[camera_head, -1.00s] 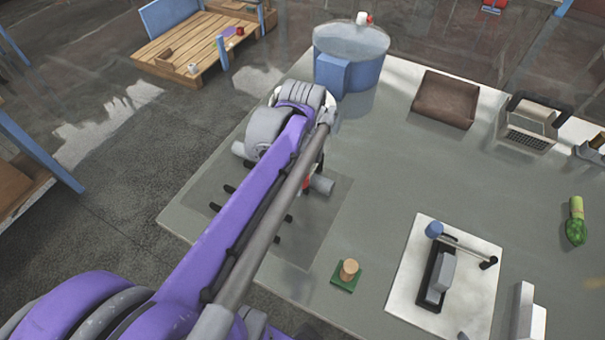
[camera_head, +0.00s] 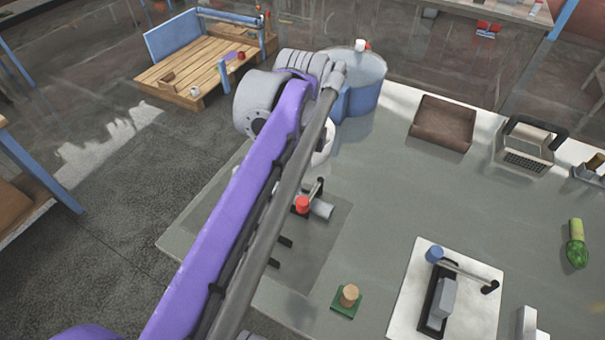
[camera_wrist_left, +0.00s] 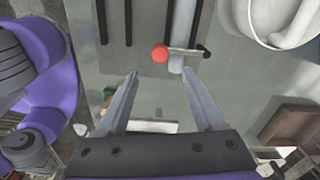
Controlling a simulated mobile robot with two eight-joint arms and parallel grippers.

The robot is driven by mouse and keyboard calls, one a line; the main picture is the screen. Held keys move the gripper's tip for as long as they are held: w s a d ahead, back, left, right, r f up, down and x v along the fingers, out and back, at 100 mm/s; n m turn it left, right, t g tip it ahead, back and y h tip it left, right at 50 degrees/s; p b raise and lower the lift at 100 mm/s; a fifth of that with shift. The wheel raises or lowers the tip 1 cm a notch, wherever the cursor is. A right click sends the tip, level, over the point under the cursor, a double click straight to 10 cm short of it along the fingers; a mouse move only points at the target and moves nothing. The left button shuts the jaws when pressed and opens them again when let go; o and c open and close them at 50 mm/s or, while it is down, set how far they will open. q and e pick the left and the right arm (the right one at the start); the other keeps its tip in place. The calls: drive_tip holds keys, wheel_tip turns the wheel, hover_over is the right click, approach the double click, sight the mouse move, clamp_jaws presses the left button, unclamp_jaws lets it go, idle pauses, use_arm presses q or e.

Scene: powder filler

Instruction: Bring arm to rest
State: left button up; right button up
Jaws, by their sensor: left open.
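My left arm (camera_head: 235,205), purple and grey, reaches from the lower left over the grey table (camera_head: 400,185). Its gripper is hidden behind the arm in the head view. In the left wrist view my left gripper (camera_wrist_left: 160,73) is open and empty, its two fingers apart above the table. A red knob (camera_wrist_left: 160,54) on a dark lever and a grey cylinder (camera_wrist_left: 180,30) lie just beyond the fingertips in that picture, not between them. The red knob (camera_head: 302,204) also shows in the head view, right beside the arm. My right gripper is not in view.
A blue vat (camera_head: 362,90) stands at the table's back edge, close to the arm's elbow in the picture. A brown tray (camera_head: 443,122), a white board (camera_head: 410,305) with a lever device, and a green block (camera_head: 347,301) with a wooden knob are on the table.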

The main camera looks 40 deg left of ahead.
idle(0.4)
use_arm(q)
drive_tip(key=d+f+n+t, duration=0.2)
drive_tip(key=d+f+n, duration=0.2)
drive_tip(key=f, duration=0.1)
drive_tip(key=s+d+f+n+t, duration=0.1)
drive_tip(key=d+f+n, duration=0.3)
drive_tip(key=d+f, duration=0.1)
drive_tip(key=s+d+f+n+t, duration=0.1)
drive_tip(key=d+f+n+t, duration=0.1)
drive_tip(key=d+f+n, duration=0.2)
drive_tip(key=shift+d+f+t, duration=0.3)
drive_tip(key=shift+d+f, duration=0.35)
drive_tip(key=shift+f, duration=0.15)
